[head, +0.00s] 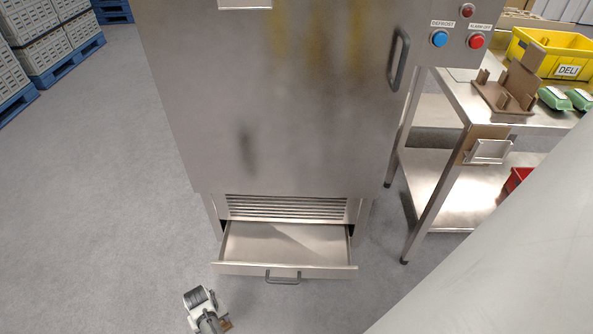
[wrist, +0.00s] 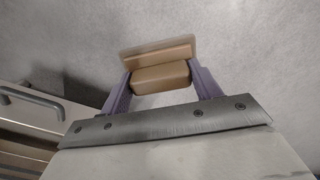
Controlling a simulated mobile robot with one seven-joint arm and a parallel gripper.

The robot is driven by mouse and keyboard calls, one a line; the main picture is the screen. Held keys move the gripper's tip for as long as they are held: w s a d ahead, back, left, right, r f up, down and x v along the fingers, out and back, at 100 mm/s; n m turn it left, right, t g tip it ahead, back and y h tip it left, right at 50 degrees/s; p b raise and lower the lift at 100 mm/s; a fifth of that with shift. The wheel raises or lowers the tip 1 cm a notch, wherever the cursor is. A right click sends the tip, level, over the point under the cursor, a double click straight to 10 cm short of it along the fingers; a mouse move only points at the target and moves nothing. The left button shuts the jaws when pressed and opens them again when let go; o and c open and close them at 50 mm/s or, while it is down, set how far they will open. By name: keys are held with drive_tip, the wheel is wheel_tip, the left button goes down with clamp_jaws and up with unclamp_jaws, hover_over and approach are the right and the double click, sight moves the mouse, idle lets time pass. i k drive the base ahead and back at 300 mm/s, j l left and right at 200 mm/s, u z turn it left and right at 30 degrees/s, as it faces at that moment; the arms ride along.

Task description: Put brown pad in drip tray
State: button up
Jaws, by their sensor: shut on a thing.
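The brown pad (wrist: 160,77) is held between the two fingers of my gripper (wrist: 158,82) in the wrist view. In the head view my gripper (head: 222,326) is low in the picture, in front of the open drawer and left of its handle, with a bit of brown (head: 226,322) showing at its tip. The drip tray (head: 290,240) is a pulled-out metal drawer at the foot of the steel cabinet. Its visible inside is bare. In the wrist view, the drawer front with its bar handle (wrist: 32,97) shows at the left edge, apart from the pad.
The steel cabinet (head: 270,110) stands behind the drawer. A steel trolley (head: 440,190) at right carries a brown rack (head: 508,92), a yellow DELI bin (head: 550,52) and green packs (head: 566,98). Floor (head: 110,210) at left is clear, with stacked crates (head: 45,40) far back.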

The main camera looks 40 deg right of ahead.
sight(284, 253)
drive_tip(key=z, duration=1.05)
